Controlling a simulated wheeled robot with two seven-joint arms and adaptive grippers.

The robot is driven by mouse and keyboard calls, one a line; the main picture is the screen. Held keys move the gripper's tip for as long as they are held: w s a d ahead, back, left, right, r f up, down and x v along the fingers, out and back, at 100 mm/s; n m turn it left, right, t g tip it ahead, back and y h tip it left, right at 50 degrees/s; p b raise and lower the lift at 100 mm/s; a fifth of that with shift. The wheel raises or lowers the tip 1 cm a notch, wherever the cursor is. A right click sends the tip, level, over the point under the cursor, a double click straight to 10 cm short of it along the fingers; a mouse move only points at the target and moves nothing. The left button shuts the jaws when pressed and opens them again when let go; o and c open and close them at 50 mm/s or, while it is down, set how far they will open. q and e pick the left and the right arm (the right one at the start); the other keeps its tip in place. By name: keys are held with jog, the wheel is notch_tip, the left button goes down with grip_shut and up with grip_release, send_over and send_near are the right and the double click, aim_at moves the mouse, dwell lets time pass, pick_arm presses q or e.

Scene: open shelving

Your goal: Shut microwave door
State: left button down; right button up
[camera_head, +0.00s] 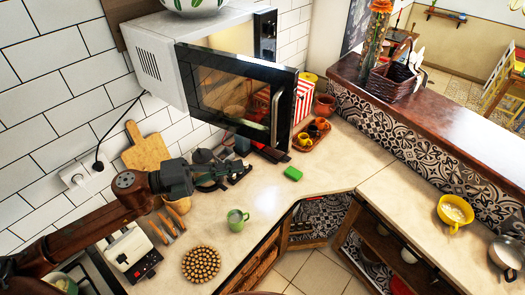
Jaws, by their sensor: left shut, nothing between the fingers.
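The white microwave (145,52) is mounted high at the upper left against the tiled wall. Its dark glass door (235,70) stands open, swung out from the left front edge. The door's metal handle (276,115) is on the free right edge, away from the control panel (264,30). My left gripper (238,174) is shut and empty, over the counter, below and to the left of the door. It appears apart from the door. The counter behind the gripper is partly hidden. My right gripper is out of view.
A wooden cutting board (145,153) leans on the wall near the gripper. A green mug (237,220), a green sponge (293,174) and a tray with jars (312,135) stand on the counter. A patterned bowl (195,5) sits on the microwave. The right counter is mostly clear.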

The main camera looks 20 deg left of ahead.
pick_arm(q)
jog(key=w+d+p, duration=0.3)
jog(key=w+d, duration=0.2)
jog(key=w, duration=0.2)
jog(key=shift+w+d, duration=0.35)
dwell(0.4)
